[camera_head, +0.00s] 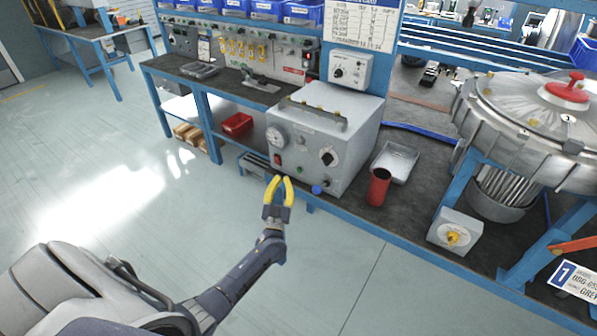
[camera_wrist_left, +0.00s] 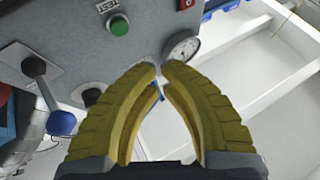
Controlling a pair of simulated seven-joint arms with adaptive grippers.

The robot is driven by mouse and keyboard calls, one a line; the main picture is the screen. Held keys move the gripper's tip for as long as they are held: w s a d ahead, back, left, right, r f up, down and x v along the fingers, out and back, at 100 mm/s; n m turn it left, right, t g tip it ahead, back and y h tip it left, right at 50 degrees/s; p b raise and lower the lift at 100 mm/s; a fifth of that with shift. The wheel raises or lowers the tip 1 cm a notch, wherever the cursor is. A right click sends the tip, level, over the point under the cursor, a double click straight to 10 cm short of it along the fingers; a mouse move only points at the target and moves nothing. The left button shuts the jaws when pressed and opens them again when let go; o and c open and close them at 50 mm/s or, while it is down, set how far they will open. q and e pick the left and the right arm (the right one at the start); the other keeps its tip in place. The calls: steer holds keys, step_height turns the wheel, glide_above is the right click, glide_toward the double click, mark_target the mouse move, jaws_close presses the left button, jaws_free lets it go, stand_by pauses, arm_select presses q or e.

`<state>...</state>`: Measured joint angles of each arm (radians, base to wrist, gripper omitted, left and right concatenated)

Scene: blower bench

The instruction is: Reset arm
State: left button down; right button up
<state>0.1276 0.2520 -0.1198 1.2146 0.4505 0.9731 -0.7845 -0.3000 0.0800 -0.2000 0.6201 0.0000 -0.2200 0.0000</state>
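My left gripper (camera_head: 279,180) shows in the head view, in front of the lower left of a grey control box (camera_head: 313,145). Its yellow fingers also show in the left wrist view (camera_wrist_left: 160,68). The fingertips come together with at most a narrow gap, and nothing is held between them. The box face lies beyond the fingers, with a gauge (camera_wrist_left: 183,48), a green button (camera_wrist_left: 119,25) and a blue knob (camera_wrist_left: 62,123). I cannot tell whether the fingertips touch the box. My right gripper is not in view.
On the bench stand a red cup (camera_head: 378,187), a metal tray (camera_head: 395,163) and a large blower housing (camera_head: 530,115) at the right. A red bin (camera_head: 237,124) sits on the lower shelf. The floor (camera_head: 100,190) at the left is clear.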

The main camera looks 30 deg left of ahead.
arm_select(q)
steer(key=shift+s, duration=0.1)
stand_by(0.4)
steer(key=s+d+f+m+g+h, duration=0.2)
steer(key=d+f+g+h, duration=0.1)
steer(key=f, duration=0.6)
steer(key=s+d+f+m+g+h, duration=0.1)
steer(key=d+f+g+h, duration=0.1)
steer(key=f, duration=0.8)
steer(key=s+d+f+m+g+h, duration=0.2)
steer(key=d+f+g+h, duration=0.1)
steer(key=f, duration=0.6)
steer(key=s+d+f+g, duration=0.2)
steer(key=s+f+g, duration=0.3)
steer(key=s+f, duration=1.05)
steer(key=s+d+f+g, duration=0.2)
steer(key=s+f, duration=0.2)
steer(key=s, duration=0.9)
steer(key=s+d+f+m+g, duration=0.1)
steer(key=s+f+g, duration=0.2)
steer(key=s, duration=1)
steer(key=s+d+f+m+g, duration=0.1)
steer(key=s+f, duration=0.5)
steer(key=s, duration=0.7)
steer(key=shift+d+f+g, duration=0.2)
steer(key=shift+d+g, duration=0.65)
steer(key=shift+g, duration=0.15)
